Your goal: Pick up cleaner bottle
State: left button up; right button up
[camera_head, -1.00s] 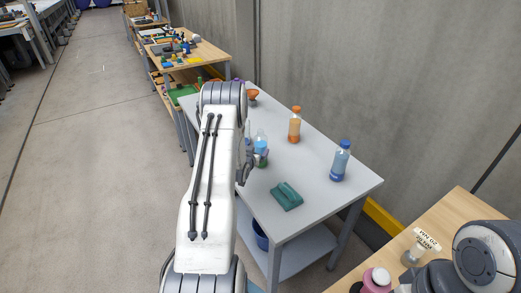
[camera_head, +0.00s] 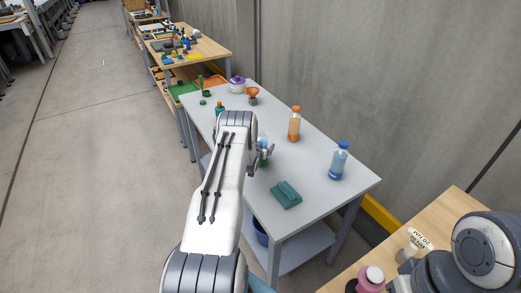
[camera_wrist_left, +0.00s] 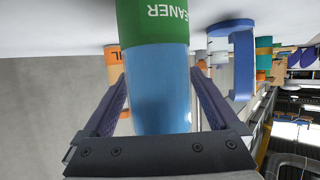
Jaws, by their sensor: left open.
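The cleaner bottle (camera_wrist_left: 155,70) has a clear blue body and a green label with upside-down lettering in the left wrist view. It stands between the two fingers of my left gripper (camera_wrist_left: 158,92), which is open around it; I cannot tell whether a finger touches it. In the head view the cleaner bottle (camera_head: 264,143) stands on the grey table (camera_head: 320,190), partly hidden by my left arm and gripper (camera_head: 264,156). My right arm shows at the lower right, but I cannot make out its gripper.
An orange-capped bottle (camera_head: 294,126) and a blue bottle (camera_head: 339,162) stand right of it. A folded green cloth (camera_head: 286,195) lies in front. Behind are an orange funnel (camera_head: 253,95), a purple-lidded pot (camera_head: 237,85) and a teal-capped bottle (camera_head: 219,107). The table's front right corner is clear.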

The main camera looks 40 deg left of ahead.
pick_arm(q)
grip_shut()
jog(key=shift+w+r, duration=0.1)
jog(key=shift+r, duration=0.05)
dwell(0.4)
